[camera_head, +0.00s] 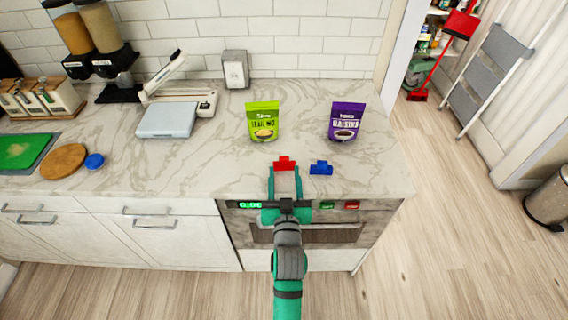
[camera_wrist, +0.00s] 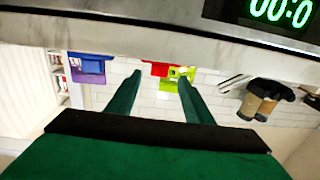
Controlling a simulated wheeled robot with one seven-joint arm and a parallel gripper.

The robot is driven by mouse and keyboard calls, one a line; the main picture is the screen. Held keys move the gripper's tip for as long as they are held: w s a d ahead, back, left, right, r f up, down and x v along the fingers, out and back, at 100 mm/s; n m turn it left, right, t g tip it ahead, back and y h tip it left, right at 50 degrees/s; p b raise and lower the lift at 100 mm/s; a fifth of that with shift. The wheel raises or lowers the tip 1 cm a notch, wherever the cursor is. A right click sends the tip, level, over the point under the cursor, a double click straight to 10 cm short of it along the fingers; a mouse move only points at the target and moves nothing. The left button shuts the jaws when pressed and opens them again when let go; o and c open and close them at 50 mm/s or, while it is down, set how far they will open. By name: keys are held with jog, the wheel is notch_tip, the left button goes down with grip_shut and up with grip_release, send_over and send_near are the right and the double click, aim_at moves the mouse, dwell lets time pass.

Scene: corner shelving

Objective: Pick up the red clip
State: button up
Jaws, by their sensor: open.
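The red clip (camera_head: 284,163) lies on the marble counter near its front edge. My gripper (camera_head: 285,170) is open, with its two green fingers pointing at the clip from the front edge side. The fingertips are close to the clip; I cannot tell whether they touch it. In the wrist view the red clip (camera_wrist: 157,69) shows between and beyond the open fingers (camera_wrist: 158,76), partly cut off by the counter edge. A blue clip (camera_head: 321,168) lies just right of the red one; it also shows in the wrist view (camera_wrist: 88,78).
A green pouch (camera_head: 263,122) and a purple raisins pouch (camera_head: 346,122) stand behind the clips. The counter's front edge (camera_wrist: 200,48) is close to my gripper, above an oven (camera_head: 310,232). A scale (camera_head: 168,119) stands left. Counter between the pouches is clear.

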aim_at(284, 161)
jog(key=shift+w+a+r, duration=0.1)
jog(key=shift+w, duration=3.05)
jog(key=c, duration=1.1)
